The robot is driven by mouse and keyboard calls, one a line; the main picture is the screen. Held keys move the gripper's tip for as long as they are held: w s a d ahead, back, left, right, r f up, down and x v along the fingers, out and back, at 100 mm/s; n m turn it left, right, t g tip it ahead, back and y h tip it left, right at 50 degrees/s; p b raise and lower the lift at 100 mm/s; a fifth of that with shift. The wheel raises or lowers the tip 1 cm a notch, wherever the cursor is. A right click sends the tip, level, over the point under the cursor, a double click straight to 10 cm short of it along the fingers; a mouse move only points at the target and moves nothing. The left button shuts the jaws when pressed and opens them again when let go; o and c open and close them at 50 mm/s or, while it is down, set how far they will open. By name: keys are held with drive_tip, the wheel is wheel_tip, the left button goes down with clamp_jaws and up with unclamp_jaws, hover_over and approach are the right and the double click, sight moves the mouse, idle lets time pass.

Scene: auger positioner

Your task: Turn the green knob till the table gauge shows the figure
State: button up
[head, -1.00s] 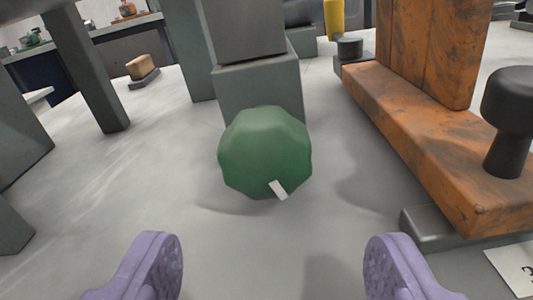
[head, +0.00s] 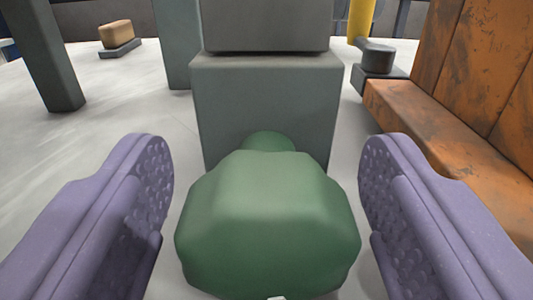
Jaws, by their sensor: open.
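The green knob (head: 268,215) is a faceted, rounded knob in the lower middle of the head view. It sits on a short green hub against the grey block (head: 265,100) behind it. A bit of its white mark (head: 277,298) shows at the bottom edge. My gripper (head: 267,210) is open, with one purple padded finger on each side of the knob. A narrow gap shows on both sides, so the fingers look apart from it. No gauge or figure can be seen in this view.
An orange, worn metal bracket (head: 440,140) stands close on the right, beyond the right finger. A dark knob (head: 376,57) and a yellow post (head: 361,20) are behind it. A tan block (head: 116,33) lies far left.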

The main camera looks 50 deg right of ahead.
drive_tip(key=c, duration=1)
drive_tip(key=shift+f+m+b, duration=0.15)
drive_tip(key=shift+m+b, duration=0.45)
drive_tip(key=shift+m, duration=1)
drive_tip(key=o, duration=1)
drive_tip(key=shift+s+a, duration=0.1)
drive_tip(key=shift+s, duration=0.05)
drive_tip(key=p+v, duration=0.2)
drive_tip(key=v, duration=0.5)
drive_tip(key=shift+s+a, duration=0.15)
drive_tip(key=shift+a, duration=0.1)
drive_tip(key=shift+p, duration=0.3)
